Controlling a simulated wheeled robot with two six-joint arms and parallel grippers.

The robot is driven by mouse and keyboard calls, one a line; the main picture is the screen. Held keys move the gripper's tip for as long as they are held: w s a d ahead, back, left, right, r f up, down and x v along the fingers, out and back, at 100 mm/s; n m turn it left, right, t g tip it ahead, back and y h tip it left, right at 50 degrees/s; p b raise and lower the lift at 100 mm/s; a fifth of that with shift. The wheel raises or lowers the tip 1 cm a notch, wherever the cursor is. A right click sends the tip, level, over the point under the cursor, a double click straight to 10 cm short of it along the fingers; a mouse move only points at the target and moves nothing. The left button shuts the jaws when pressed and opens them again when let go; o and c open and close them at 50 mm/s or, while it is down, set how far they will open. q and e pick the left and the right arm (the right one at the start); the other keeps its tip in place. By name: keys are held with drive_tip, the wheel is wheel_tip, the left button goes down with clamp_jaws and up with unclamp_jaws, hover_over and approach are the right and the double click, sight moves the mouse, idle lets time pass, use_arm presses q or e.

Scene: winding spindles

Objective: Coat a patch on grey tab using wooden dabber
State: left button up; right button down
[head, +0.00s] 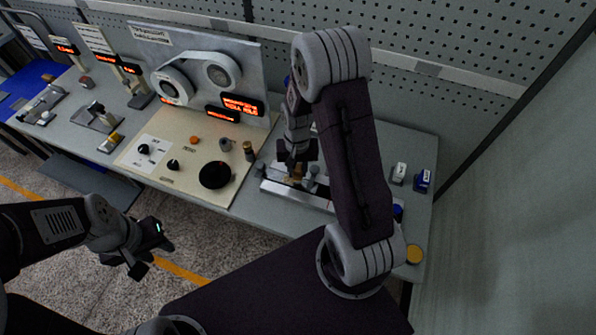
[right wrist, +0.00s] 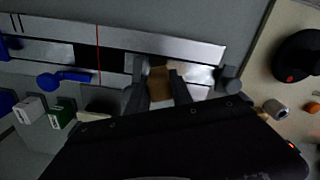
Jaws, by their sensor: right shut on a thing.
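My right gripper (head: 297,177) reaches down over a metal rail fixture (head: 310,198) on the bench. In the right wrist view its two fingers (right wrist: 160,88) are closed on a brown wooden piece, which looks like the dabber (right wrist: 158,84). The dabber's lower end is over the pale metal of the rail (right wrist: 60,52); I cannot tell whether it touches. I cannot pick out the grey tab for sure; the fingers and dabber may hide it. My left gripper (head: 150,258) is in front of the bench, empty, with its fingers apart.
A beige panel (head: 185,185) with a black disc (head: 215,175) and knobs stands left of the rail. A reel unit (head: 195,75) is behind it. Small white (head: 399,172) and blue (head: 423,180) boxes and a yellow-topped round tin (head: 414,254) are at the right.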

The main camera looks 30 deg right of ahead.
sight(297, 167)
drive_tip(key=shift+w+a+r+p, duration=0.1)
drive_tip(key=shift+r+p, duration=0.25)
drive_tip(key=shift+r, duration=0.2)
drive_tip(key=shift+w+a+r+p, duration=0.1)
drive_tip(key=shift+r+p, duration=0.25)
drive_tip(key=shift+r, duration=0.15)
wheel_tip(297, 167, up, 2)
drive_tip(key=shift+s+d+r+p, duration=0.1)
drive_tip(key=shift+d+p, duration=0.05)
drive_tip(key=shift+p, duration=0.85)
drive_tip(key=shift+r+p, duration=0.3)
